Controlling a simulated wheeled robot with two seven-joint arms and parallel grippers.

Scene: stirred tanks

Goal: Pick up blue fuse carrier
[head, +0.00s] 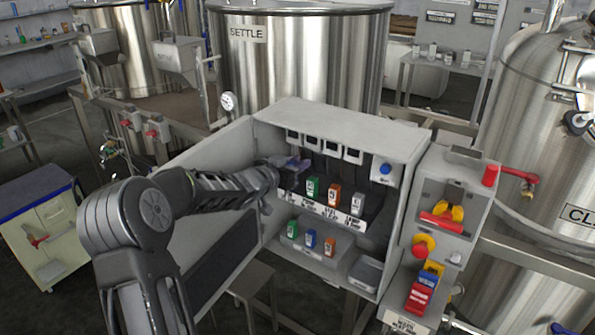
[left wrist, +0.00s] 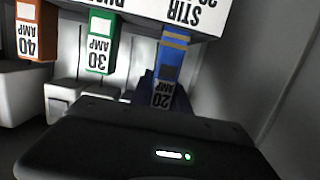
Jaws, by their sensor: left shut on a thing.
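The blue fuse carrier (left wrist: 172,70), marked 20 AMP, shows upside down in the left wrist view, by the STIR label (left wrist: 185,15). It is at the end of the row beside a green carrier (left wrist: 100,42) and an orange carrier (left wrist: 36,35). My left gripper (head: 287,165) reaches into the open grey cabinet at the left end of the upper row. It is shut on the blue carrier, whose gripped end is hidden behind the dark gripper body. I cannot tell whether the carrier is fully seated. My right gripper is not in view.
The cabinet's upper row also holds a grey carrier (head: 357,204). A lower tray (head: 310,258) holds green, blue and orange carriers. The open door (head: 222,170) stands left of the cabinet, close to my arm. A switch box (head: 470,185) with a red handle adjoins on the right.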

